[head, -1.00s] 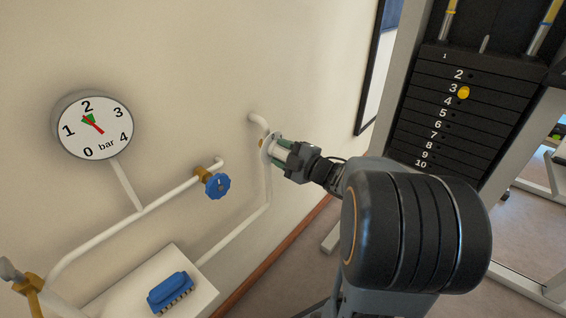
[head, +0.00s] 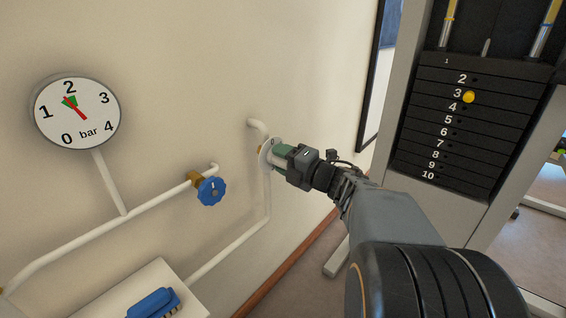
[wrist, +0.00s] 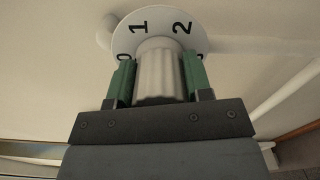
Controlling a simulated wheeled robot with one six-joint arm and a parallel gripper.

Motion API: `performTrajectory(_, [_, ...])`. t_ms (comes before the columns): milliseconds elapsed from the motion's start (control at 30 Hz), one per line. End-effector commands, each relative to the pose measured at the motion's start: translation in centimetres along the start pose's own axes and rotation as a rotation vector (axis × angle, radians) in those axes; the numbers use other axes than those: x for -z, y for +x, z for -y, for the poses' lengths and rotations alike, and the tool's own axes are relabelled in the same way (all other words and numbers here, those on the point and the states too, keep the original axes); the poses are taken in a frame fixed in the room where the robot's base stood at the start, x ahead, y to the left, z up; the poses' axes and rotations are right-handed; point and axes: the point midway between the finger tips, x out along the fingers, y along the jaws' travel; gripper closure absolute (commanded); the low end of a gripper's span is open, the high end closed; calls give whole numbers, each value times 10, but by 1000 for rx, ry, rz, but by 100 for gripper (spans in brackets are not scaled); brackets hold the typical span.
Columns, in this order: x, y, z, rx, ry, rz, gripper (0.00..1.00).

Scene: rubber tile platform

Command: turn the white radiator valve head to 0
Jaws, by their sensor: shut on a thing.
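The white radiator valve head (wrist: 159,72) is a ribbed white knob in front of a round white scale disc (wrist: 150,20) with black numbers. In the wrist view, 1 and 2 show on the disc, and a partly hidden 0 shows at its left edge. My gripper (wrist: 159,82) has its green finger pads on both sides of the knob and is shut on it. In the head view my gripper (head: 284,158) reaches the valve from the right and hides most of the knob. I cannot tell which number the knob's mark points to.
A blue handwheel valve (head: 211,191) is on the white pipe left of my gripper. A round pressure gauge (head: 77,112) is on the wall. A blue brush (head: 154,303) lies on a white ledge (head: 165,275). A black weight stack (head: 455,125) stands at right.

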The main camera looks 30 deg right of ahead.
Motion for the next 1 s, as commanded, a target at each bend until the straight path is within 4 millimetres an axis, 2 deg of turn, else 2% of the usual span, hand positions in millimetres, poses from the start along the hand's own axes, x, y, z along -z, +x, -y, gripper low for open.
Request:
performTrajectory(567, [0, 0, 0, 1, -26, -1, 78])
performTrajectory(600, [0, 0, 0, 1, -26, -1, 50])
performTrajectory(833, [0, 0, 0, 1, -24, -1, 29])
performTrajectory(1000, [0, 0, 0, 0, -24, 0, 29])
